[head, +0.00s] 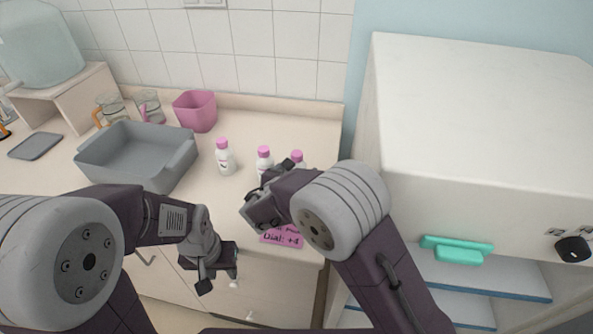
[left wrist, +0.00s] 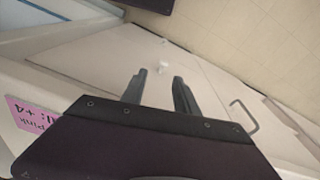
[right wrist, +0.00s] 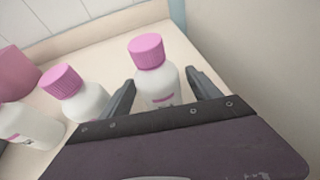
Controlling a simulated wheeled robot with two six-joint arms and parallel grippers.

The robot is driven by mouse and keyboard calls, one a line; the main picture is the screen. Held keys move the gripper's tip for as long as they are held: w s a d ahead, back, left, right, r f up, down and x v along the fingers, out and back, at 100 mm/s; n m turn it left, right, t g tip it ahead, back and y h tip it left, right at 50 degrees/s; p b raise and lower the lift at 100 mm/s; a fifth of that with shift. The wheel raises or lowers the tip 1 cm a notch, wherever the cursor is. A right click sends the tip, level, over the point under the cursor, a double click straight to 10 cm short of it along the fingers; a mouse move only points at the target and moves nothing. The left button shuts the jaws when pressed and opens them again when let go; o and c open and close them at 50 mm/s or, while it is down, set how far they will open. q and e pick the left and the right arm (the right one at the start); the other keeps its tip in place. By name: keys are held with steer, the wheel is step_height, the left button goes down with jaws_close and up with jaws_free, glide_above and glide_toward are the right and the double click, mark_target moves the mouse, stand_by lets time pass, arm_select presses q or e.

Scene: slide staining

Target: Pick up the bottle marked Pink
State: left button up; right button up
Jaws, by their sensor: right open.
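Three white bottles with pink caps stand in a row on the counter: a left bottle (head: 225,158), a middle bottle (head: 264,158) and a right bottle (head: 298,156). Their labels are too small or too hidden to read. My right gripper (head: 284,170) is open at the right bottle and partly hides it. In the right wrist view, this bottle (right wrist: 156,75) stands upright between the two spread fingers, which show a gap on each side. My left gripper (head: 222,276) is open and empty, low in front of the counter's drawers; its spread fingers also show in the left wrist view (left wrist: 161,88).
A pink note (head: 283,237) with "Dial: +4" is at the counter's front edge. A grey basin (head: 130,160), a pink cup (head: 195,111) and glass beakers (head: 150,106) stand to the left. A white cabinet (head: 480,120) with a teal handle (head: 457,250) rises on the right.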

mark_target(296, 155)
steer(key=x, duration=0.2)
steer(key=shift+w+d+f, duration=0.1)
steer(key=shift+w+f, duration=0.05)
steer(key=shift+w, duration=0.15)
steer(key=shift+s, duration=0.15)
steer(key=c, duration=0.3)
jaws_close()
step_height(296, 155, up, 10)
steer(key=p, duration=0.1)
steer(key=shift+p, duration=0.35)
